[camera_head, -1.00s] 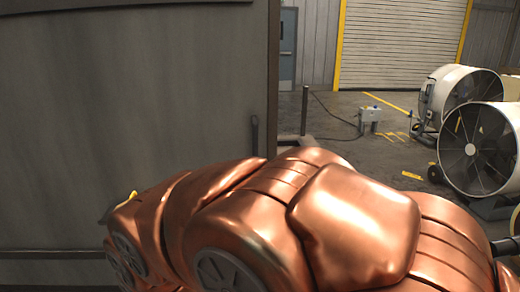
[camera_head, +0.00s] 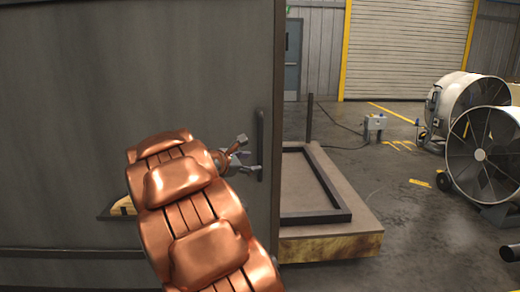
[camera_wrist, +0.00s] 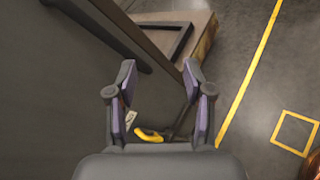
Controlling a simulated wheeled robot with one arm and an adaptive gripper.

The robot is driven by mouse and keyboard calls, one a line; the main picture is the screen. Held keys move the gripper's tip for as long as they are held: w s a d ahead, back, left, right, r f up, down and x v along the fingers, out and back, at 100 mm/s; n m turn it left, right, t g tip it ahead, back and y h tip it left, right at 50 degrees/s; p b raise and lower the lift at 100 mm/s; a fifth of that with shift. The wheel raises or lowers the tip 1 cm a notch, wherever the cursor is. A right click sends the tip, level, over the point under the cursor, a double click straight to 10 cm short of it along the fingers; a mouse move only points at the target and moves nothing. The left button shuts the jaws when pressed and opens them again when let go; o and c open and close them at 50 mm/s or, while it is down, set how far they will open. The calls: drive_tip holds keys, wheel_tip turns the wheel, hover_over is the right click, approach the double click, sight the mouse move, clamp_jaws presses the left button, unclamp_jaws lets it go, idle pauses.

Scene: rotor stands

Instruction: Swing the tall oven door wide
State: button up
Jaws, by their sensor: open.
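The tall oven door (camera_head: 80,100) is a large grey metal panel filling the left of the head view. It looks shut, though its hinges are out of view. A dark vertical handle (camera_head: 261,140) stands near its right edge. My gripper (camera_head: 249,157) is open just left of the handle's lower part, and I cannot tell whether it touches. In the wrist view my gripper (camera_wrist: 160,78) has its two fingers spread, with a dark bar and a yellow piece (camera_wrist: 150,134) showing low between them. My copper arm covers part of the door.
A low wooden platform (camera_head: 330,245) with a black frame (camera_head: 340,215) lies right of the door edge. A thin dark post (camera_head: 309,118) rises behind it. Large drum fans (camera_head: 480,155) stand at the far right. The grey floor between is mostly clear.

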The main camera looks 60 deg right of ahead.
sight(258, 143)
drive_tip(key=shift+w+d+f+n+t+h+b, duration=0.45)
drive_tip(key=shift+w+d+n, duration=1.05)
drive_tip(key=shift+d, duration=1.9)
drive_tip(key=shift+w+d+n+t+h+b, duration=0.1)
drive_tip(key=shift+w+d+n+t+h, duration=0.55)
drive_tip(key=shift+w+d+n, duration=1.8)
drive_tip(key=shift+w+d+f+n+t+h+b, duration=0.3)
drive_tip(key=shift+w+d+h, duration=0.55)
drive_tip(key=shift+d, duration=3.45)
drive_tip(key=shift+r, duration=0.1)
clamp_jaws()
